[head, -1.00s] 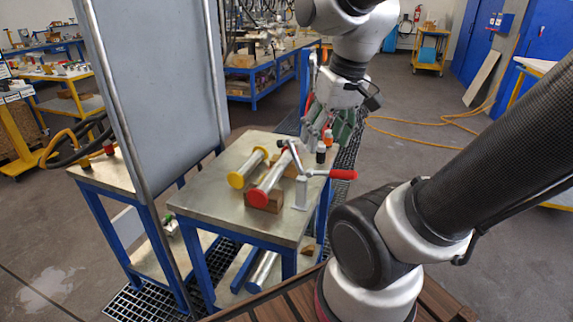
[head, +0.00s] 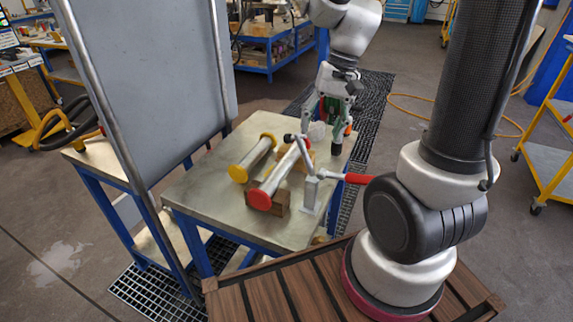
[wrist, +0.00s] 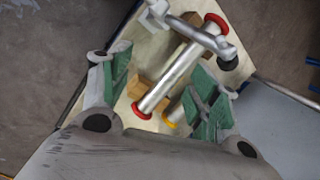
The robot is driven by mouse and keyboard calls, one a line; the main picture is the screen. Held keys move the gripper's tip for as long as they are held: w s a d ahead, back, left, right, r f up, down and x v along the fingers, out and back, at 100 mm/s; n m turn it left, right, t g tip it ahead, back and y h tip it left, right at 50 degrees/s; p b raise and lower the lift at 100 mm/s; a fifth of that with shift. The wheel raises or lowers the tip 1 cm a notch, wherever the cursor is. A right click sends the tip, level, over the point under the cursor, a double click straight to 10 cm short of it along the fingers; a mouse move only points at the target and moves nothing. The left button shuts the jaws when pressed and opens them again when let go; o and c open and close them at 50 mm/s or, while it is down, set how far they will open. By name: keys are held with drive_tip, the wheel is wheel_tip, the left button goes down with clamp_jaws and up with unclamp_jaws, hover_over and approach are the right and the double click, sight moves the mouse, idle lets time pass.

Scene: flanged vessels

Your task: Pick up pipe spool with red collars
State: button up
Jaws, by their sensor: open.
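The pipe spool with red collars (head: 280,177) lies on wooden blocks (head: 283,204) on the metal-topped table (head: 205,190). In the wrist view the spool (wrist: 168,82) runs diagonally, with a red collar at each end. My gripper (head: 325,125) is open and empty, above the far right part of the table. In the wrist view its green-padded fingers (wrist: 160,88) frame the spool from above, apart from it.
A spool with yellow collars (head: 257,157) lies left of the red one, close beside it. The clamp's red handle (head: 352,178) sticks out over the table's right edge. A tall grey panel (head: 150,90) stands on the left. Bare tabletop lies in front.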

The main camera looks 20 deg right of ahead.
sight(287, 160)
drive_tip(key=w+a+f+m, duration=0.1)
drive_tip(key=w+f, duration=0.1)
drive_tip(key=w+a+f+m+y, duration=0.1)
drive_tip(key=w+f, duration=0.2)
drive_tip(key=w+a+f+m+y, duration=0.1)
drive_tip(key=w+a+f+m, duration=0.1)
drive_tip(key=f, duration=0.1)
drive_tip(key=shift+w+f+g, duration=0.1)
drive_tip(key=shift+w+g, duration=0.05)
drive_tip(key=shift+g, duration=0.25)
drive_tip(key=shift+w+a+f, duration=0.15)
drive_tip(key=shift+a+f, duration=0.05)
drive_tip(key=shift+f, duration=0.1)
drive_tip(key=x, duration=0.7)
drive_tip(key=shift+f, duration=0.3)
clamp_jaws()
